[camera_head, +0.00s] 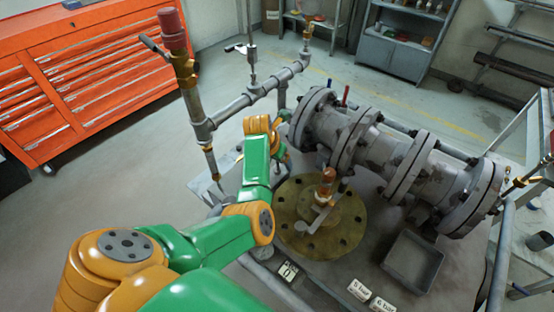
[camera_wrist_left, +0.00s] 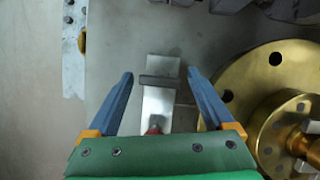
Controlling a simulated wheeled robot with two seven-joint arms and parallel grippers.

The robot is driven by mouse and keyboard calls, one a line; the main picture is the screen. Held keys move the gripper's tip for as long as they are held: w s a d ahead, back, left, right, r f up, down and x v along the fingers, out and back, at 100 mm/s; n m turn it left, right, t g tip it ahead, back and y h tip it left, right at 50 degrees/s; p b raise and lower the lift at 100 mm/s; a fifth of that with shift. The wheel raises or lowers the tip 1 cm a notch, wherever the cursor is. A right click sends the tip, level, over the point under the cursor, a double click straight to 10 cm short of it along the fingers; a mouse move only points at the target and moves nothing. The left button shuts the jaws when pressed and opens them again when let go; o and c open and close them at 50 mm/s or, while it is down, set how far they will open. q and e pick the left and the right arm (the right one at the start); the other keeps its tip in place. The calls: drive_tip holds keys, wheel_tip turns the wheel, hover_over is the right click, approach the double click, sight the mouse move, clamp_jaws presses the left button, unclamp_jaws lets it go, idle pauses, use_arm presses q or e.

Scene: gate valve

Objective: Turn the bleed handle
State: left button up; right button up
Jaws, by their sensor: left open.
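My left gripper (camera_wrist_left: 160,74) is open in the left wrist view, with one blue finger on each side. Between the fingers lies a pale flat metal piece with a dark grey crossbar (camera_wrist_left: 160,82), apart from both fingers; a small reddish part (camera_wrist_left: 153,130) shows below it. This looks like the bleed handle, but I cannot be sure. In the head view my left arm (camera_head: 230,232) reaches forward to the left end of the flanged valve body (camera_head: 337,128); its fingers are hidden there. My right gripper is not in view.
A round brass flange (camera_head: 290,236) with bolt holes lies right of my left arm; it also shows in the left wrist view (camera_wrist_left: 235,75). A grey tray (camera_head: 412,262) sits right of it. A vertical pipe with a red top (camera_head: 174,32) stands left.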

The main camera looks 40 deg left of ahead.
use_arm(q)
drive_tip(key=shift+w+f, duration=0.25)
drive_tip(key=shift+w, duration=0.05)
drive_tip(key=shift+s+r, duration=0.1)
drive_tip(key=c, duration=1.4)
drive_tip(key=shift+o, duration=0.2)
